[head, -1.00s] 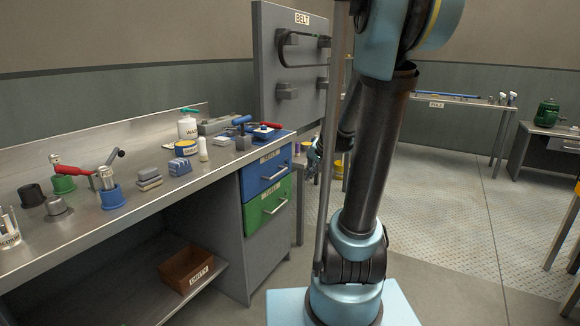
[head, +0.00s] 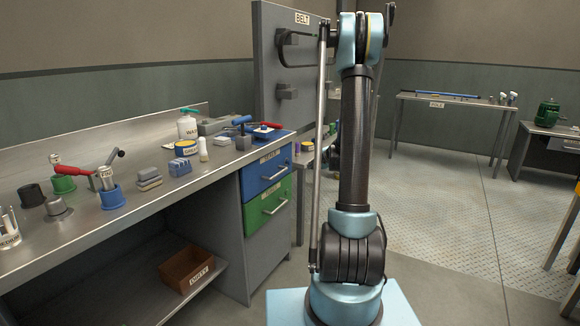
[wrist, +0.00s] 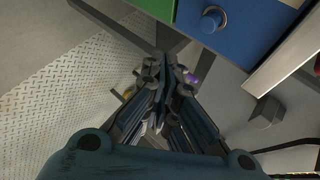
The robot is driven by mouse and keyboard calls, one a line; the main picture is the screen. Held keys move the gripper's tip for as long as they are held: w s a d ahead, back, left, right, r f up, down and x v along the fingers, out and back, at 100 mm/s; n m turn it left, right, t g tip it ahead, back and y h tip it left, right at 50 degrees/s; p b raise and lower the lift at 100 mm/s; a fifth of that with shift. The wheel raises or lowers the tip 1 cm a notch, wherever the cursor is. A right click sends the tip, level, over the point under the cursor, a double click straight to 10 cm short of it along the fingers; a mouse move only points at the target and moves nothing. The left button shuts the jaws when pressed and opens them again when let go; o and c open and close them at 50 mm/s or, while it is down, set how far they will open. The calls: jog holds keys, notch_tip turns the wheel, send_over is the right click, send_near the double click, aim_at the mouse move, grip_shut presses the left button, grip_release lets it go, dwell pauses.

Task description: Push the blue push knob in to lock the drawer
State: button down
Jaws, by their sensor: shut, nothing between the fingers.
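The round blue push knob (wrist: 213,20) stands out from a blue drawer front (wrist: 237,27) at the top of the wrist view. Whether it is pushed in or out I cannot tell. My gripper (wrist: 164,62) is shut and empty, below and left of the knob in the wrist view and apart from it. In the head view a blue drawer (head: 258,177) sits under the bench top, closed, with a bar handle. No knob can be made out there. My gripper cannot be made out in the head view, where my arm stands in front.
A green drawer (head: 258,211) sits below the blue one. The steel bench (head: 145,206) carries cups, blocks, bottles and tools. A grey belt panel (head: 275,75) rises behind it. Open floor (head: 440,200) lies to the right.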

aim_at(289, 162)
jog(key=shift+w+d+f+m+t, duration=0.2)
jog(key=shift+w+d+f+m, duration=0.1)
jog(key=shift+w+f, duration=0.2)
jog(key=shift+w+d+f+m+t, duration=0.25)
jog(key=shift+w+f, duration=0.15)
jog(key=shift+w, duration=0.2)
jog(key=w+a, duration=0.5)
jog(key=a, duration=0.2)
jog(key=shift+w+a, duration=0.1)
dwell(1.3)
jog(key=shift+w+a+r, duration=0.1)
jog(key=shift+a, duration=0.2)
jog(key=shift+w+a, duration=0.85)
jog(key=shift+a, duration=0.25)
dwell(2.1)
jog(key=shift+s+d, duration=0.65)
jog(key=shift+d, duration=0.15)
jog(key=shift+s+d, duration=0.45)
jog(key=shift+d, duration=0.2)
